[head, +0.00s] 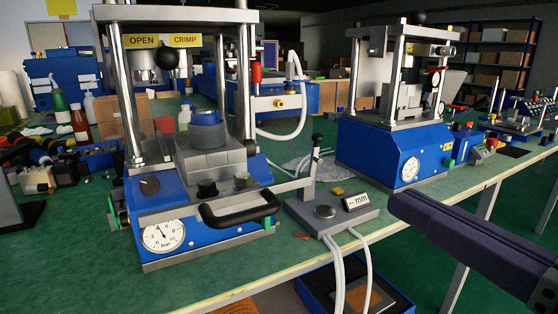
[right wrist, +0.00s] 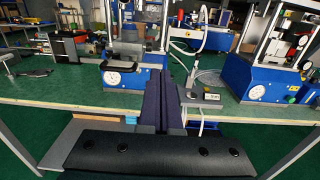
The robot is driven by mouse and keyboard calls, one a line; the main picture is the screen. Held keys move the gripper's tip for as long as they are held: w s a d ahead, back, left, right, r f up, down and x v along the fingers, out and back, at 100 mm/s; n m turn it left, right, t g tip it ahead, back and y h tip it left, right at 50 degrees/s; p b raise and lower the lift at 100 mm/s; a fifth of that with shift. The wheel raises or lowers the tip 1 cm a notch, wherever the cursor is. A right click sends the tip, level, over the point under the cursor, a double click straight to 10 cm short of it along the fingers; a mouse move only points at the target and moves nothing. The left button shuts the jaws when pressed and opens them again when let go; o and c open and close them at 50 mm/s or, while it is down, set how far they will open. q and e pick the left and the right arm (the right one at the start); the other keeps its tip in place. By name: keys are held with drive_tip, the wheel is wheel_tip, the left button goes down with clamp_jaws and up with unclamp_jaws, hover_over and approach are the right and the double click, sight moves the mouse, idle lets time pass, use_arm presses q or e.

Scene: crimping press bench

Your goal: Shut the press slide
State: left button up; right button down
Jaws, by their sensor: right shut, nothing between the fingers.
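The slide's black bow handle (head: 240,209) juts out over the front of the blue base, so the slide looks drawn out. The handle also shows in the right wrist view (right wrist: 127,60). My right gripper (head: 398,204) is shut and empty, to the right of the handle and apart from it; its fingers (right wrist: 163,76) lie together. My left gripper is not in view.
A grey gauge box (head: 325,212) with an mm display and white hoses stands just right of the handle. A second blue press (head: 385,150) stands farther right. Tools and a tray (head: 95,155) crowd the left. Green bench top (head: 90,255) is bare at front left.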

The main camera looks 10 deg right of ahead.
sight(306, 148)
drive_tip(key=p+x, duration=0.2)
drive_tip(key=x, duration=1)
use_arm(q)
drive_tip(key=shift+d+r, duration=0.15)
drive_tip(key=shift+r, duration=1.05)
use_arm(e)
drive_tip(key=shift+w+a, duration=0.15)
drive_tip(key=shift+w, duration=0.3)
